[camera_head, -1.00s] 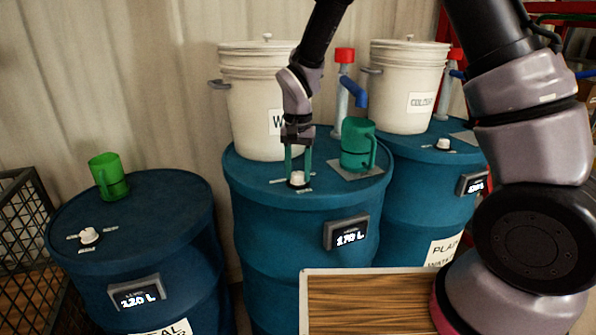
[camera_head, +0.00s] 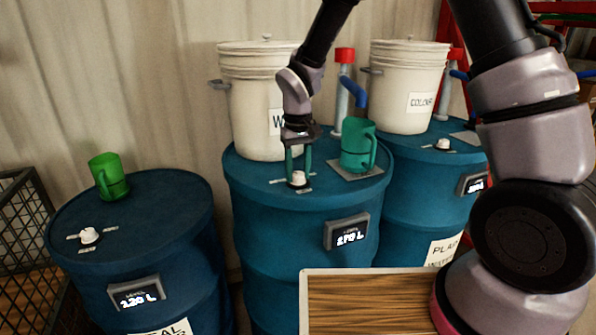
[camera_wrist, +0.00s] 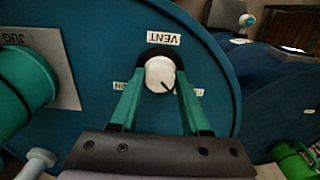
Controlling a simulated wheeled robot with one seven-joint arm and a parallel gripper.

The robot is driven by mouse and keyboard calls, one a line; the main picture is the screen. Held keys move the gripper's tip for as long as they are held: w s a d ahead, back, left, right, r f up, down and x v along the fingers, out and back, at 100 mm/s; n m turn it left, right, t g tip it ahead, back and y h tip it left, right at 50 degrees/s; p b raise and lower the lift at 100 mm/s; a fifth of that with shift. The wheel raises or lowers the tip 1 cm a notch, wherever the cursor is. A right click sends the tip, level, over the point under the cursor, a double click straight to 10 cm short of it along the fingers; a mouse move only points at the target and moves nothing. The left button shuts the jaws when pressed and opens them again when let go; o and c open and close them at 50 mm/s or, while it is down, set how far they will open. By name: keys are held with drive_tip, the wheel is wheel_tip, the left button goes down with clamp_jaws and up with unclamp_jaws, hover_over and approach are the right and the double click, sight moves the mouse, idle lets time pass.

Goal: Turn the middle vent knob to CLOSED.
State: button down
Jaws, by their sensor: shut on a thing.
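The middle vent knob (camera_head: 298,178) is a small white knob on top of the middle blue drum (camera_head: 300,235). In the wrist view the knob (camera_wrist: 160,73) has a dark pointer line toward the lower right of the picture. A VENT label (camera_wrist: 163,38) lies beside it, upside down. Two smaller labels flank the knob; the fingers partly cover them and I cannot read them fully. My gripper (camera_head: 299,172) points down with its green fingers on either side of the knob, shut on it.
A teal jug (camera_head: 357,147) stands on a grey plate right of the knob. A white bucket (camera_head: 245,90) stands behind it. The left drum (camera_head: 160,235) carries a green cup (camera_head: 108,176) and its own knob (camera_head: 89,235). The right drum has another knob (camera_head: 443,144).

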sight(298, 173)
idle(0.4)
drive_tip(key=shift+c, duration=1.8)
unclamp_jaws()
wheel_tip(298, 173, up, 11)
drive_tip(key=shift+f, duration=0.1)
